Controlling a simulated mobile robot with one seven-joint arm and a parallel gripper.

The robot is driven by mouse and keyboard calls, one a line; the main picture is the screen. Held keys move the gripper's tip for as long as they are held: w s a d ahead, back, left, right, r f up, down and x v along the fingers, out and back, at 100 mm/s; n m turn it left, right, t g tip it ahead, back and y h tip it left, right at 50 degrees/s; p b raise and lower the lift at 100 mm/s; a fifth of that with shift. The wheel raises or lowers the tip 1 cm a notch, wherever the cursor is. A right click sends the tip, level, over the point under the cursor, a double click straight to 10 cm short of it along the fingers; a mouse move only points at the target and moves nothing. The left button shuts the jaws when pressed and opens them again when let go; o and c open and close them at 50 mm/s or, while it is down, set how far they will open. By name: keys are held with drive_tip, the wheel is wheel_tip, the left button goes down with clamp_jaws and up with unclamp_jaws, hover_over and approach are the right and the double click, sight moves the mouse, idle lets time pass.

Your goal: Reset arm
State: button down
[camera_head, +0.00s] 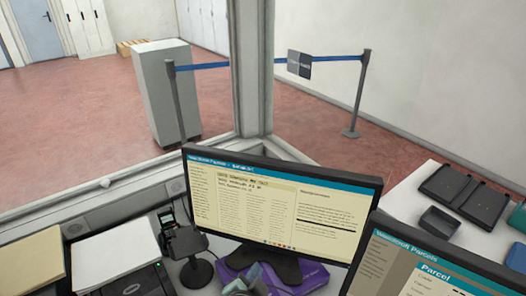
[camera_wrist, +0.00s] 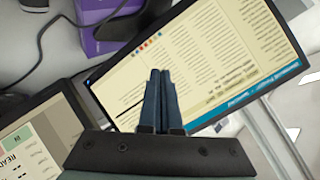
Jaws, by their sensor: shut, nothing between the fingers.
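My gripper (camera_wrist: 159,78) shows in the wrist view, its two dark fingers together and nothing between them. Behind the fingers in that view is a lit computer monitor (camera_wrist: 205,65), seen tilted. In the head view a small grey-blue shape at the bottom edge, in front of the monitor (camera_head: 280,205), may be the tip of my gripper; I cannot tell for sure. The rest of my arm is not clearly seen.
A second monitor (camera_head: 425,265) stands at the lower right. A purple box (camera_head: 303,279) lies under the first monitor's stand. A card terminal (camera_head: 183,240), a printer (camera_head: 135,283) and paper stacks (camera_head: 115,250) are at left. Black trays (camera_head: 465,193) lie at right. Window frames (camera_head: 250,70) rise behind.

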drive_tip(key=w+r+n+t+y, duration=0.15)
drive_tip(key=r+t, duration=0.25)
drive_tip(key=r, duration=1.3)
drive_tip(key=w+r+n+t, duration=0.2)
drive_tip(key=r+n+t, duration=0.15)
drive_tip(key=r, duration=1.25)
drive_tip(key=s+r+n+t, duration=0.2)
drive_tip(key=s+r, duration=0.3)
drive_tip(key=r, duration=0.3)
drive_tip(key=s+d+r+n+t, duration=0.1)
drive_tip(key=s+r+n+t, duration=0.1)
drive_tip(key=s+r, duration=0.3)
drive_tip(key=s+r+n+t, duration=0.2)
drive_tip(key=s+r+t, duration=0.2)
drive_tip(key=r, duration=0.8)
drive_tip(key=shift+s+d+r+y, duration=0.2)
drive_tip(key=shift+s+d+y, duration=0.15)
drive_tip(key=shift+s, duration=0.6)
drive_tip(key=c, duration=1.6)
unclamp_jaws()
drive_tip(key=shift+t, duration=0.25)
